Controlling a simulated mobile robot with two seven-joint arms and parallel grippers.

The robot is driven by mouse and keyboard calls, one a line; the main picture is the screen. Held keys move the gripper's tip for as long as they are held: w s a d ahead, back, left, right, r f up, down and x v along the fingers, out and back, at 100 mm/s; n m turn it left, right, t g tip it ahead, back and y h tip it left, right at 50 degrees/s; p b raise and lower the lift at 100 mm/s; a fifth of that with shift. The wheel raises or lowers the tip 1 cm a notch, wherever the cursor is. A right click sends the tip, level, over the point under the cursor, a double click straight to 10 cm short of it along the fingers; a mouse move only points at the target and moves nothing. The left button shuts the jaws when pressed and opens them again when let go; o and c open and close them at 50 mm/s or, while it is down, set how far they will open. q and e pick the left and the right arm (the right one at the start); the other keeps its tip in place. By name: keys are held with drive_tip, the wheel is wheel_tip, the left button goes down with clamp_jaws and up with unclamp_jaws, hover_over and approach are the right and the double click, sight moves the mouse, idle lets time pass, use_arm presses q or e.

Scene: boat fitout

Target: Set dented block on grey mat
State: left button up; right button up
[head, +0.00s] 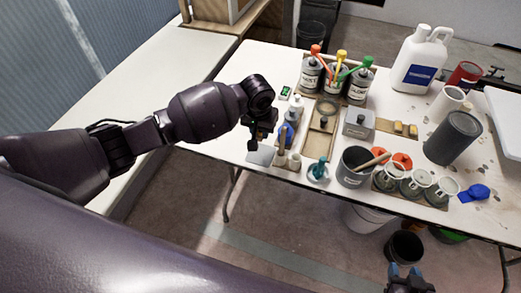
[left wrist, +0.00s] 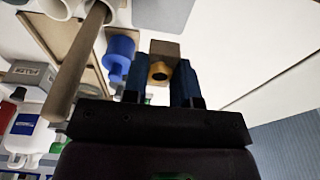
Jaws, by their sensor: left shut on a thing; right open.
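My left gripper (head: 260,143) is over the front left corner of the table, just above or beside the grey mat (head: 262,156). The mat is a small flat grey patch, partly covered by the gripper. In the left wrist view, my left gripper (left wrist: 160,82) has its blue fingers on either side of a tan block with a round yellowish hollow, the dented block (left wrist: 165,47). In the head view the gripper hides the block, and I cannot tell whether it touches the mat. My right gripper (head: 408,278) is open and empty, low in front of the table.
A blue-and-white bottle (head: 287,133) and a wooden handle (head: 282,140) stand just right of the left gripper. A wooden tray (head: 319,146), a grey filler box (head: 358,123) and a dark pot (head: 354,168) are further right. The table edge lies close in front of the mat.

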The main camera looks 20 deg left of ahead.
use_arm(q)
hover_over(261, 153)
drive_tip(key=f, duration=0.5)
drive_tip(key=shift+s+f+b, duration=0.25)
drive_tip(key=shift+s+b, duration=0.1)
drive_tip(key=shift+f+b, duration=0.45)
drive_tip(key=shift+f, duration=1.55)
use_arm(e)
drive_tip(key=shift+s+f, duration=0.15)
drive_tip(key=shift+f, duration=0.55)
drive_tip(key=shift+s+f, duration=0.1)
drive_tip(key=shift+f, duration=0.55)
use_arm(q)
drive_tip(key=shift+f, duration=0.15)
drive_tip(key=o, duration=0.9)
use_arm(e)
drive_tip(key=shift+r, duration=0.1)
